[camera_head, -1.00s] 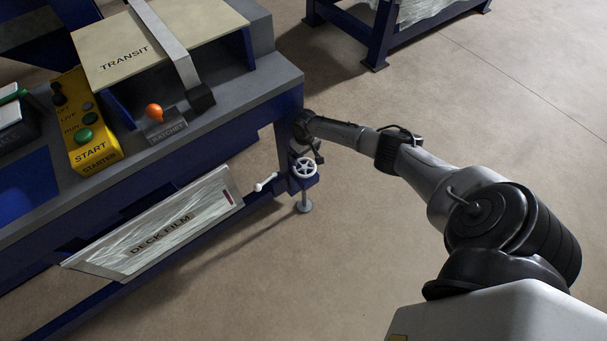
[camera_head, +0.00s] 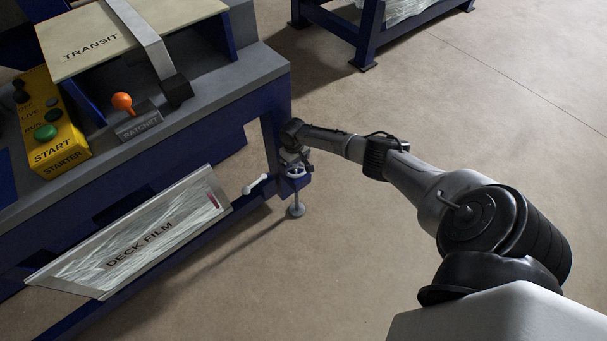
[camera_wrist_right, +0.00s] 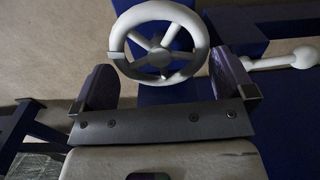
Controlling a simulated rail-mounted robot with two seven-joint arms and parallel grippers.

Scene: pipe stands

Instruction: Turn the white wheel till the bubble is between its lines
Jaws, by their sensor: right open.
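The white wheel (camera_head: 296,171) is a small spoked handwheel on a blue bracket at the corner leg of the blue bench. In the head view my right gripper (camera_head: 298,160) is right at it and covers part of it. In the right wrist view the wheel (camera_wrist_right: 160,42) is a round rim with several spokes. My right gripper (camera_wrist_right: 163,82) is open, one finger on each side of the wheel's near part. I cannot tell whether the fingers touch the rim. My left gripper is not in view.
A white-knobbed lever (camera_head: 255,184) sticks out beside the wheel; it also shows in the wrist view (camera_wrist_right: 290,58). A foot (camera_head: 296,210) stands below. The DECK FILM panel (camera_head: 140,245), orange ratchet knob (camera_head: 122,101) and yellow starter box (camera_head: 52,130) are left. Floor is free at right.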

